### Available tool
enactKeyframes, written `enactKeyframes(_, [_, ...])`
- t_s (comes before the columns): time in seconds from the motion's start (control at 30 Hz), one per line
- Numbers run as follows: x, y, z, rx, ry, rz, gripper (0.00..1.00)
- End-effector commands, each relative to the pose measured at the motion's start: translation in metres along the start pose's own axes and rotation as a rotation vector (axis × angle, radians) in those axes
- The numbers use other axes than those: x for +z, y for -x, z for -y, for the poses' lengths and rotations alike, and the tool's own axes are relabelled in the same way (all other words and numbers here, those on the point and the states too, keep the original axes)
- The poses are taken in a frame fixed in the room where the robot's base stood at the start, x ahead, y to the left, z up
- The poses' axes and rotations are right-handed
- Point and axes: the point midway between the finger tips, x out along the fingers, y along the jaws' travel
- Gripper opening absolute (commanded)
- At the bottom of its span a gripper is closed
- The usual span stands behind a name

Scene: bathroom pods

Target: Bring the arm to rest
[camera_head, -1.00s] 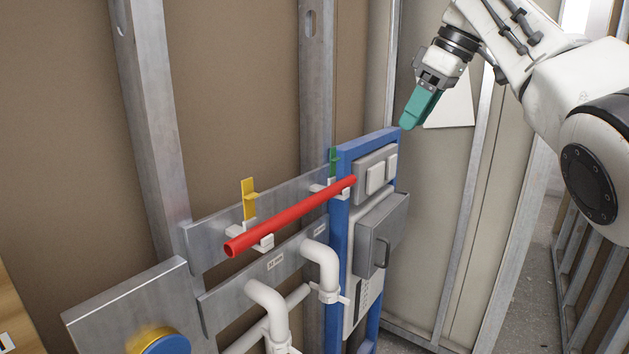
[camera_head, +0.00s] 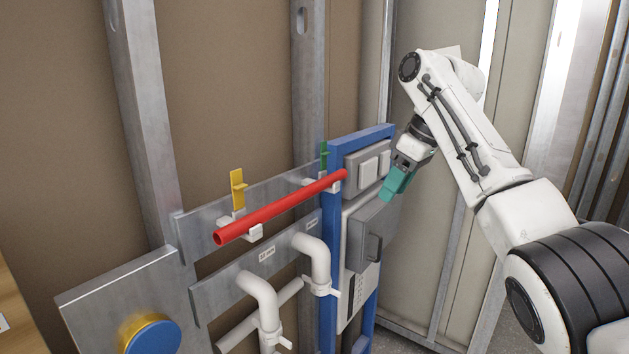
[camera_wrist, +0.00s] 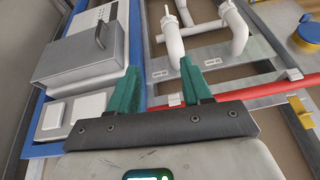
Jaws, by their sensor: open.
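My gripper (camera_head: 397,184) has green fingers and hangs pointing down at the right of the blue-framed panel in the head view. In the wrist view the two green fingers of my gripper (camera_wrist: 157,85) stand apart with nothing between them. My white arm is bent, with its elbow high above the gripper. The red pipe (camera_head: 280,207) lies in white clips on the metal rail, left of the gripper. The red pipe also shows behind the fingers in the wrist view (camera_wrist: 269,88).
The blue frame (camera_head: 333,240) carries a grey box (camera_head: 369,236) with a handle and white switch plates (camera_head: 369,168). White bent pipes (camera_head: 315,262) stand below the red pipe. Yellow (camera_head: 237,188) and green (camera_head: 324,155) clips stick up at the rail. A blue and yellow round part (camera_head: 152,336) is at lower left.

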Motion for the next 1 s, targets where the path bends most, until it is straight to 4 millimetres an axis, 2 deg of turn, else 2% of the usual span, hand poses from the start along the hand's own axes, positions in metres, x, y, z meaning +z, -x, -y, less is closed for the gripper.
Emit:
enactKeyframes(0.03, [0.01,-0.03,0.002,-0.012,-0.011,0.008,0.49])
enactKeyframes(0.2, [0.044,-0.114,0.011,-0.025,-0.068,0.021,0.49])
enactKeyframes(0.37, [0.087,-0.185,0.028,-0.031,-0.138,0.029,0.49])
enactKeyframes(0.5, [0.131,-0.239,0.048,-0.03,-0.209,0.036,0.49])
enactKeyframes(0.67, [0.187,-0.292,0.076,-0.022,-0.302,0.045,0.49])
enactKeyframes(0.8, [0.242,-0.328,0.105,-0.007,-0.39,0.06,0.49])
enactKeyframes(1.0, [0.325,-0.361,0.151,0.031,-0.526,0.089,0.49])
